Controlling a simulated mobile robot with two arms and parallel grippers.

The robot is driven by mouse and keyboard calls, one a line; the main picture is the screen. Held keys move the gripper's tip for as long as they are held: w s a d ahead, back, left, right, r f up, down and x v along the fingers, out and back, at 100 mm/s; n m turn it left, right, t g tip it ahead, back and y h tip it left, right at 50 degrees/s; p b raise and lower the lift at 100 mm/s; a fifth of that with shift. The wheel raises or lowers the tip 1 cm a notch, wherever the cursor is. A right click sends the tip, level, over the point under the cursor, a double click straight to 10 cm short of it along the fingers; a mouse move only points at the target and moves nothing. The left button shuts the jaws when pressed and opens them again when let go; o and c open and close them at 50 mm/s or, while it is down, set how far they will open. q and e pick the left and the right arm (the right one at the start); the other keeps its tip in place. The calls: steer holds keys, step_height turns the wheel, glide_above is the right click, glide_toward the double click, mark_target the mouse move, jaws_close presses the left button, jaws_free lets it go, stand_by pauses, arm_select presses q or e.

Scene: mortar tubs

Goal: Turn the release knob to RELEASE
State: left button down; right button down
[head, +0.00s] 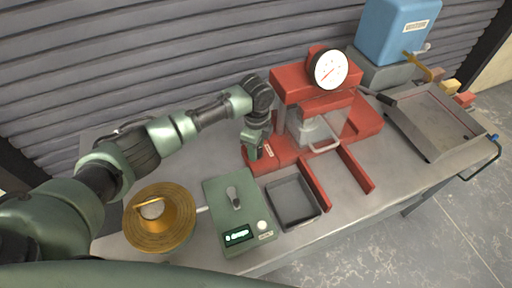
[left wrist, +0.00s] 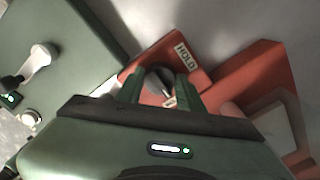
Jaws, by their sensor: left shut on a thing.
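My left gripper (head: 254,152) points down at the left front corner of the red press (head: 318,88). In the left wrist view its two green fingers (left wrist: 160,88) are shut on the dark release knob (left wrist: 157,79), which sits on a red block of the press. A white label reading HOLD (left wrist: 185,54) is beside the knob; no RELEASE label is readable. In the head view the gripper hides the knob. My right gripper is out of view.
A grey tray (head: 430,150) and a blue machine (head: 385,35) are to the right.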

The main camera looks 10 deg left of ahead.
arm_select(q)
steer(key=c, duration=0.9)
jaws_free()
step_height(320, 180, up, 7)
steer(key=shift+f+b, duration=0.1)
steer(key=shift+b, duration=0.85)
steer(key=shift+r, duration=0.55)
steer(key=shift+f, duration=0.1)
